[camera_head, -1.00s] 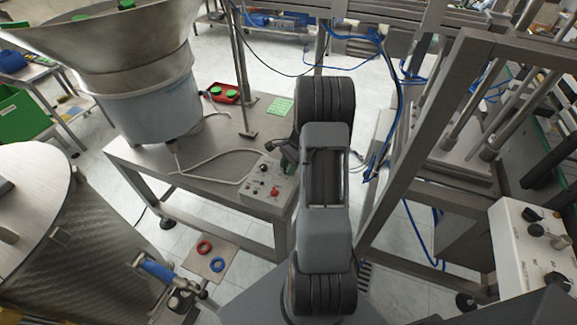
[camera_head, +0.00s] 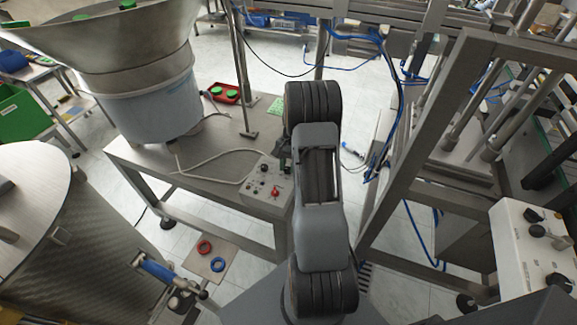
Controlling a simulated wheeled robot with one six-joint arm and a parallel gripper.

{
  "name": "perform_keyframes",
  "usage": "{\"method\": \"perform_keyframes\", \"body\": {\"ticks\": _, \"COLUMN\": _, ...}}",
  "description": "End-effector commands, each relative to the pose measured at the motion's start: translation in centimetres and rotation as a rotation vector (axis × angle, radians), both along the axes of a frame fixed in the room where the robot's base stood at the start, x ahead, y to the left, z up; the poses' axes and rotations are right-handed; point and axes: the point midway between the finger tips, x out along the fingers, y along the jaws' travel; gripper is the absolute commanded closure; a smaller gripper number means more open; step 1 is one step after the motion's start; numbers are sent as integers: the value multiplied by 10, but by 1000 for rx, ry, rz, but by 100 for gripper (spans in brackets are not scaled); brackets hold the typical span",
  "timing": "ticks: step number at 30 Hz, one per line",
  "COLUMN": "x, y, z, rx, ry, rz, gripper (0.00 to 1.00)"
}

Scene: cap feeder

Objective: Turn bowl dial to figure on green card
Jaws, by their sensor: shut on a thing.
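The control box (camera_head: 250,194), pale with several small knobs and a red knob (camera_head: 275,191), sits on the front right of the steel table. My gripper (camera_head: 284,163) is at the back right of this box, mostly hidden by my own arm. It is shut on what appears to be the bowl dial there; the dial's pointer and scale cannot be read. The green card (camera_head: 273,107) lies on the table behind, partly covered by my arm, and its figure is too small to read. The feeder bowl (camera_head: 110,55) stands on the left of the table.
A grey cable (camera_head: 205,173) runs over the table to the box. A steel frame (camera_head: 415,150) stands at right. Red (camera_head: 204,247) and blue (camera_head: 217,264) rings lie on a low plate.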

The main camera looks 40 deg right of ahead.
Motion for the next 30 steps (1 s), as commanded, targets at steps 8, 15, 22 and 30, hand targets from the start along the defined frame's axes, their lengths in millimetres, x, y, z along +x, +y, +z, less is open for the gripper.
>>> {"method": "perform_keyframes", "body": {"ticks": 8, "x": 2, "y": 1, "z": 0, "rx": 0, "ry": 1, "rz": 264, "gripper": 96}}
{"method": "perform_keyframes", "body": {"ticks": 15, "x": 2, "y": 2, "z": 0, "rx": -1, "ry": 0, "rz": 493, "gripper": 96}}
{"method": "perform_keyframes", "body": {"ticks": 22, "x": 3, "y": 3, "z": 0, "rx": -1, "ry": 0, "rz": 698, "gripper": 96}}
{"method": "perform_keyframes", "body": {"ticks": 30, "x": 3, "y": 4, "z": 0, "rx": -2, "ry": -1, "rz": 886, "gripper": 96}}
